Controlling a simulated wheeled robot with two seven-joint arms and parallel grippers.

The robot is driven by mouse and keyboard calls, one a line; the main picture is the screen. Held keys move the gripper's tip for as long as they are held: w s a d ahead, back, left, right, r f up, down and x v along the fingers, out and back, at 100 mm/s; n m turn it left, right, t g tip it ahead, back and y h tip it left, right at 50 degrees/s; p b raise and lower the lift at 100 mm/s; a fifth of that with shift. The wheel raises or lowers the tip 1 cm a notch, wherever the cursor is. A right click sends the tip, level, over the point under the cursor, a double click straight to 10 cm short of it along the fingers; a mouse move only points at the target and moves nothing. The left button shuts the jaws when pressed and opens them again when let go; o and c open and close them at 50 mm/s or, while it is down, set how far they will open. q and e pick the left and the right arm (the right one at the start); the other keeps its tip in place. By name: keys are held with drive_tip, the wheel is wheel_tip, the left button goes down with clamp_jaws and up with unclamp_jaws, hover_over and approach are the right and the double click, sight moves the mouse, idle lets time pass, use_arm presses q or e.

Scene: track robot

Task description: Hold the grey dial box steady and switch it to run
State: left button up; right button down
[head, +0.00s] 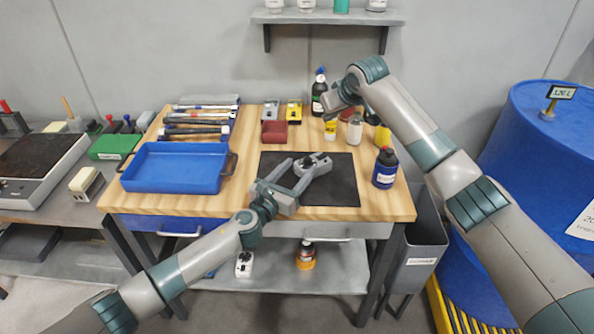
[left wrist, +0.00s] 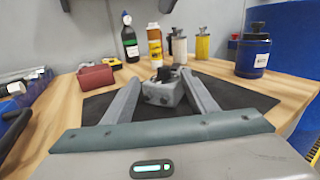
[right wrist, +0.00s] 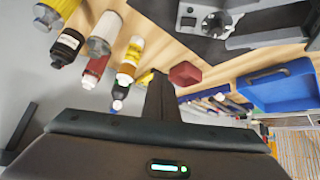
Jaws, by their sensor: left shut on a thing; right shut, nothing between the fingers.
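The grey dial box (head: 314,161) sits on the dark mat (head: 338,187) on the wooden table. My left gripper (head: 299,171) reaches it from the front and is shut on it. In the left wrist view the box (left wrist: 161,93) is between the two fingers, with a black knob on top. In the right wrist view the box (right wrist: 188,21) shows its round dial (right wrist: 213,23); its setting is too small to read. My right gripper (head: 332,102) is shut and empty, above the back right of the table, away from the box.
A blue tray (head: 172,182) and several hammers lie at the left. A red box (head: 274,132) is behind the mat. Several bottles crowd the back right, under my right arm. A blue bottle (head: 385,168) stands right of the mat. A wall shelf (head: 327,17) hangs above.

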use_arm(q)
drive_tip(key=shift+r, duration=0.1)
use_arm(e)
drive_tip(key=s+f, duration=0.1)
drive_tip(key=s+g, duration=0.1)
drive_tip(key=shift+s+a+f+g, duration=0.3)
drive_tip(key=shift+s+f, duration=0.05)
drive_tip(key=shift+f, duration=0.05)
hover_over(320, 153)
drive_tip(key=s+d, duration=0.2)
drive_tip(key=s, duration=0.1)
drive_tip(key=shift+w+a+f, duration=0.1)
drive_tip(key=shift+f, duration=1.55)
drive_tip(key=shift+w+a+f, duration=0.1)
drive_tip(key=shift+f, duration=1.5)
drive_tip(key=shift+f, duration=0.6)
use_arm(q)
drive_tip(key=shift+c, duration=0.2)
use_arm(e)
wheel_tip(320, 153, up, 6)
